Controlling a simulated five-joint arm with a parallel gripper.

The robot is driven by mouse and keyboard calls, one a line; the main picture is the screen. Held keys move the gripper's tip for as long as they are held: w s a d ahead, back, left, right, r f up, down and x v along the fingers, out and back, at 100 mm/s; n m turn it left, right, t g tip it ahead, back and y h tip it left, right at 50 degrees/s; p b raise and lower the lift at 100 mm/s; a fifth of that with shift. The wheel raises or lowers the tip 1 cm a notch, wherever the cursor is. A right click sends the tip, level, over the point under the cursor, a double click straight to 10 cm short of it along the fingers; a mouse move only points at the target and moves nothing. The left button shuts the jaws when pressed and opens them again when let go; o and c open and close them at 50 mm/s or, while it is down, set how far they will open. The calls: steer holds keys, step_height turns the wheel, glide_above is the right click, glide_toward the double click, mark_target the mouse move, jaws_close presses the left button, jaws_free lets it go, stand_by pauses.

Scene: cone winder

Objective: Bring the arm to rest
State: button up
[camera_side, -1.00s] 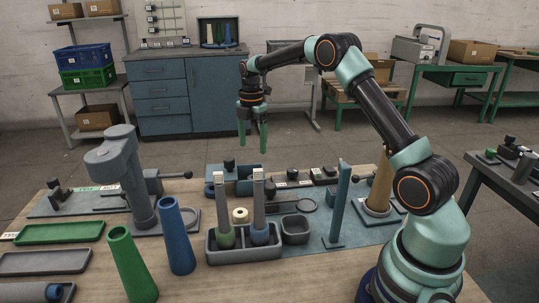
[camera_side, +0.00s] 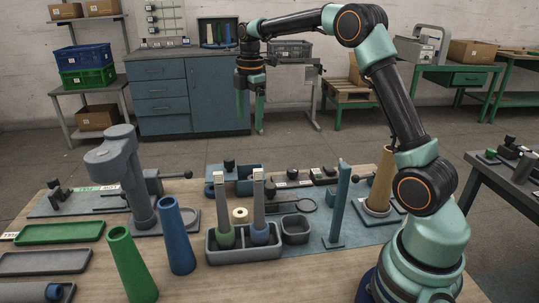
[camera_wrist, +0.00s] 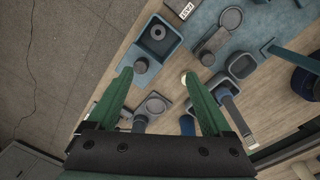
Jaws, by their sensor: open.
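My gripper (camera_side: 250,112) hangs in the air above the far side of the bench in the side view, its green fingers pointing down. The fingers are apart with nothing between them. My gripper touches nothing. Below it, a grey two-slot holder (camera_side: 243,252) carries one green-based and one blue-based upright tool. A green cone (camera_side: 131,264) and a blue cone (camera_side: 177,236) stand upright on the bench at front left.
A grey machine with an overhanging head (camera_side: 122,175) stands at left. A teal upright post (camera_side: 339,202) and a tan cone (camera_side: 382,183) stand near my base. A green tray (camera_side: 60,233) lies at far left. The air around my gripper is clear.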

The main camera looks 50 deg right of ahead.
steer(key=s+a+r+m+t, duration=0.3)
steer(key=s+a+r+m, duration=0.3)
steer(key=s+a+m, duration=0.4)
steer(key=s+a+f+m+t, duration=0.1)
steer(key=s+a+m, duration=0.1)
steer(key=s, duration=0.3)
steer(key=s+a+f+m, duration=0.2)
steer(key=s+m, duration=0.1)
steer(key=s, duration=0.2)
steer(key=shift+s+f+m+t, duration=0.25)
steer(key=shift+s+m+t, duration=0.05)
steer(key=shift+s+t, duration=0.1)
